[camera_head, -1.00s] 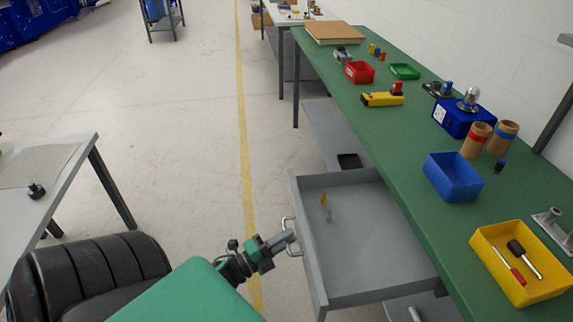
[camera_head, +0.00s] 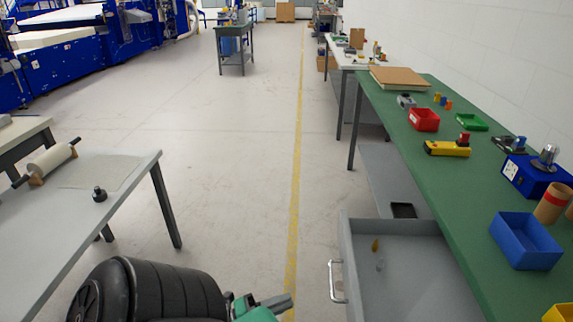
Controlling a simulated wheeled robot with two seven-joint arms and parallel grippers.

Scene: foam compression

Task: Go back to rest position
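My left gripper (camera_head: 284,301) shows at the bottom centre, low in the view and partly cut off with its green arm link. It is apart from the metal handle (camera_head: 335,282) of the open grey drawer, to the left of it. Its fingers look like one dark block, so I cannot tell if they are open or shut. Nothing shows held in it. The drawer (camera_head: 345,240) is pulled out under the green workbench (camera_head: 455,225), with a small yellow-tipped item inside. My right gripper is out of view.
The green bench on the right carries a blue bin (camera_head: 525,243), a red bin (camera_head: 424,121) and a yellow device (camera_head: 446,149). A grey table (camera_head: 60,235) with a roller (camera_head: 50,162) stands at left. The floor between, with a yellow line (camera_head: 300,130), is clear.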

